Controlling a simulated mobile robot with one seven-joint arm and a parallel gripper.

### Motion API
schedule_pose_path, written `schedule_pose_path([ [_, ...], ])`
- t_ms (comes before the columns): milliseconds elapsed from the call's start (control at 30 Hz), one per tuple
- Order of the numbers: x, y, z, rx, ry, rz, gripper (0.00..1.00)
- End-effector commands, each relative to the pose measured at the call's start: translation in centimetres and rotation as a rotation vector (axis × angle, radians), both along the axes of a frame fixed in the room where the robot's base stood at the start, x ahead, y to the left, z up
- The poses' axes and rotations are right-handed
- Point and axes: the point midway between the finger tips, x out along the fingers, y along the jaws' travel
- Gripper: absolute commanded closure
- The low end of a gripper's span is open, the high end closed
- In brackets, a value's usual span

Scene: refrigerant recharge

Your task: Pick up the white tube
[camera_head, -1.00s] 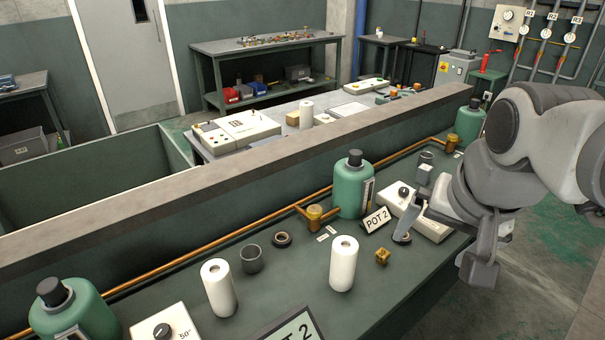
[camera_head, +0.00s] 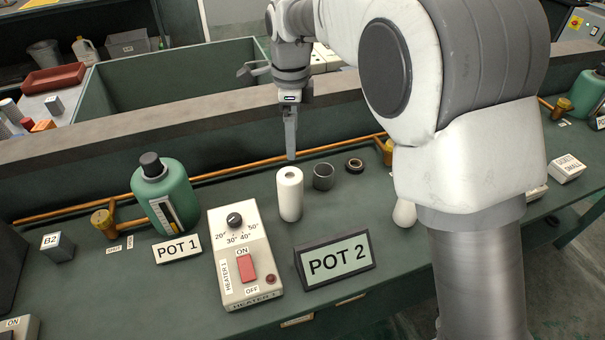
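A white tube (camera_head: 290,195) with a hole in its top stands upright on the green bench, left of a small dark grey cup (camera_head: 323,177). A second white object (camera_head: 404,213), mostly hidden behind my arm, stands further right. My gripper (camera_head: 291,152) points down above and slightly behind the first tube in the picture. One finger shows clearly, its tip just over the tube's top. The other finger is not clear, so its opening cannot be told. No held thing shows.
The heater box (camera_head: 241,262) and the POT 2 sign (camera_head: 334,261) stand in front of the tube. A green bottle (camera_head: 164,195) with the POT 1 sign (camera_head: 177,249) is to the left. A copper pipe (camera_head: 230,174) and a low wall (camera_head: 180,132) run behind. A dark ring (camera_head: 355,166) lies beside the cup.

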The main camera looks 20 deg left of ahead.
Motion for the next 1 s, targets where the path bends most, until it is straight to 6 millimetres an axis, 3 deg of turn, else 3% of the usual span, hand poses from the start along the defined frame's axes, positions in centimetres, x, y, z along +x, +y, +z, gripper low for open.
schedule_pose_path([
  [167, -0.2, 1.0, -2.0, -0.01, 0.008, -0.029, 0.0],
  [600, -0.2, 0.8, -11.0, -0.01, 0.007, -0.029, 0.0],
  [1000, -0.4, 0.8, -14.9, -0.01, 0.009, -0.028, 0.0],
])
